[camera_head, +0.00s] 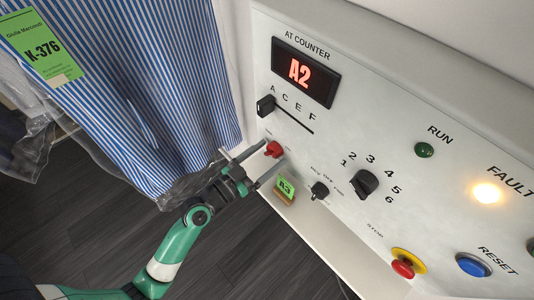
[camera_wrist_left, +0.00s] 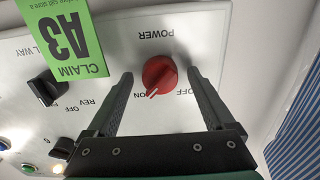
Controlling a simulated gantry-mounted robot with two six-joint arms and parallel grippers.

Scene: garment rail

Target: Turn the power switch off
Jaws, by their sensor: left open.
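The power switch is a red rotary knob (camera_head: 274,149) on the white control panel, at the left part of its lower edge. In the left wrist view the red knob (camera_wrist_left: 160,72) sits under the upside-down word POWER, and its white pointer mark is beside the ON label, away from OFF. My left gripper (camera_head: 268,157) is open, with its fingers on either side of the knob; in the left wrist view a gap shows between the knob and each finger. Whether the fingertips touch the panel cannot be told. My right gripper is not in view.
A green claim tag (camera_head: 286,187) stands just below the left gripper. A black selector (camera_head: 319,190), a numbered dial (camera_head: 364,183), a red stop button (camera_head: 403,268) and a lit fault lamp (camera_head: 486,194) are farther right. A striped garment (camera_head: 150,80) in plastic hangs at left.

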